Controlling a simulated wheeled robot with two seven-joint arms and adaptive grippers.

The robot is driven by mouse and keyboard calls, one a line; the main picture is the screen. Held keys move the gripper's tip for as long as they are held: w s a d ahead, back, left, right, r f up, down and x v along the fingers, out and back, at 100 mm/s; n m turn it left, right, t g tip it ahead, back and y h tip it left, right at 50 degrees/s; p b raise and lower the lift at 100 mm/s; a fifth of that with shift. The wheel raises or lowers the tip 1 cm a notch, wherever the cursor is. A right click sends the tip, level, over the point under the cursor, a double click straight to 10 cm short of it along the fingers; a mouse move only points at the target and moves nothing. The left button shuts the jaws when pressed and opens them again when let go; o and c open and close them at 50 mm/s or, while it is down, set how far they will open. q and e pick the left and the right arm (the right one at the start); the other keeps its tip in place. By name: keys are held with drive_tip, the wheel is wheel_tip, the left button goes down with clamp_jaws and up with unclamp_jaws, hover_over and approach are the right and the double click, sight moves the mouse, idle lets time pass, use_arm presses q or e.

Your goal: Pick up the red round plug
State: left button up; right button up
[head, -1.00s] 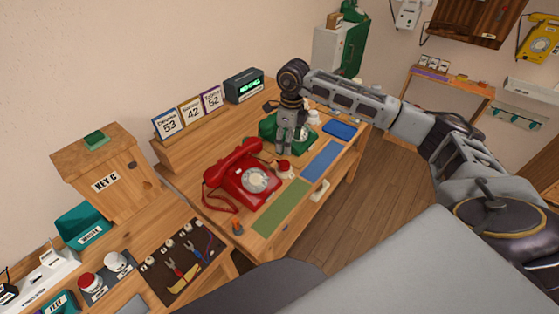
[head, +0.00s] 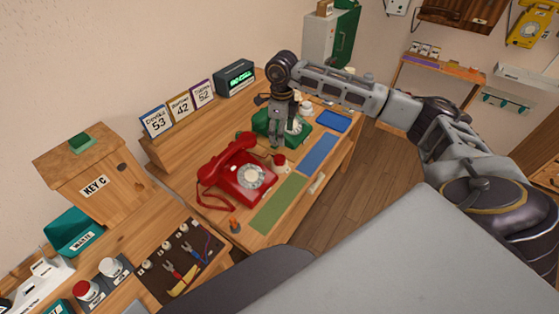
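A small red round piece (head: 280,160), which looks like the red round plug, stands on the desk just right of the red dial phone (head: 237,178), with a pale part beside it. My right gripper (head: 277,143) points down just above and behind it, in front of the green phone (head: 262,124). Its fingertips look apart from the red piece, but the gap between them is too small to judge. Another red round-topped piece (head: 87,289) sits at the lower left of the near desk. My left gripper is not in view.
Green (head: 277,203), blue (head: 318,155) and dark blue (head: 333,121) flat pieces line the desk's right side. Number cards (head: 180,110) and a clock (head: 235,78) stand at the back. A wooden KEY C box (head: 95,180) and tool board (head: 180,260) are at left.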

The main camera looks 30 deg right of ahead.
hover_over(281, 158)
wheel_tip(281, 158, down, 6)
drive_tip(key=shift+f, duration=0.6)
drive_tip(key=shift+f+p, duration=0.35)
drive_tip(key=shift+f, duration=0.05)
wheel_tip(281, 158, down, 4)
drive_tip(key=shift+s+a+r+p, duration=0.1)
drive_tip(key=shift+r+p, duration=0.1)
drive_tip(key=shift+p, duration=0.1)
drive_tip(key=shift+f, duration=0.35)
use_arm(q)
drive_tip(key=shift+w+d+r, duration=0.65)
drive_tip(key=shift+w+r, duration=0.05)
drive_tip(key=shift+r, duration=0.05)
